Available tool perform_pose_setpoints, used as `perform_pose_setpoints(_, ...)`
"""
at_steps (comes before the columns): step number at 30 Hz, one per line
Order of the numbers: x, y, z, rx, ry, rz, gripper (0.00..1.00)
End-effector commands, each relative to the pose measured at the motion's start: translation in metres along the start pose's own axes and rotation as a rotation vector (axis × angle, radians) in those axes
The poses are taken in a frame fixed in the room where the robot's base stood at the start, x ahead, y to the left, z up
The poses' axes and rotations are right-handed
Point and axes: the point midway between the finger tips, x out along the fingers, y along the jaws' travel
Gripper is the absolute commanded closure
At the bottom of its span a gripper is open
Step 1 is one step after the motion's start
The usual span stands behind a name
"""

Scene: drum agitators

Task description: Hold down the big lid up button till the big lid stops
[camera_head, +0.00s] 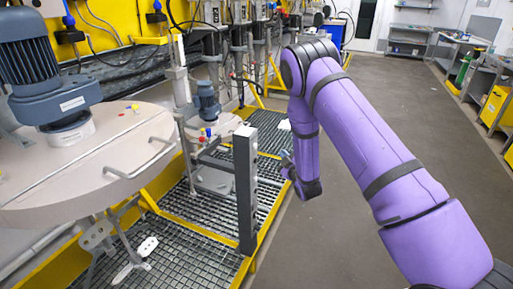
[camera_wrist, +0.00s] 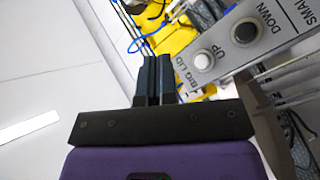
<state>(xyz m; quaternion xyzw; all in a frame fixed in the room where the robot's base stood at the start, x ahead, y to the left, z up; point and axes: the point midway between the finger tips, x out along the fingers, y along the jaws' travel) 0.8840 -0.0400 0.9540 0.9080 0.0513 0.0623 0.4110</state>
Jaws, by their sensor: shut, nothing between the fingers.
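In the wrist view a grey button panel (camera_wrist: 222,52) is lettered BIG LID, UP, DOWN and SMALL. The big lid up button (camera_wrist: 203,61) is round and white; the down button (camera_wrist: 245,34) is black. My gripper (camera_wrist: 152,62) is shut and empty, its dark fingertips left of the up button in the picture, with a visible gap. In the head view the big lid (camera_head: 110,150) is a wide pale disc at the left, carrying a blue-grey motor (camera_head: 50,75).
A grey upright post (camera_head: 245,190) stands left of my arm, by the metal grating (camera_head: 185,250) with yellow edging. A smaller motor unit (camera_head: 207,105) stands behind it. Grey floor (camera_head: 400,110) to the right is clear, with benches (camera_head: 465,60) along the far side.

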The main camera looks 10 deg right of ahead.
Motion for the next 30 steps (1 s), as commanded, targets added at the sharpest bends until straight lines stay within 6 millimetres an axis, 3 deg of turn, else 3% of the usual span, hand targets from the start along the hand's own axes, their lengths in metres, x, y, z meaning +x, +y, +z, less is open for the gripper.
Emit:
perform_pose_setpoints(18, 0.049, -0.036, -0.036, 0.0, 0.001, 0.0, 1.0)
perform_pose_setpoints(30, 0.054, -0.04, -0.04, 0.001, 0.0, 0.0, 1.0)
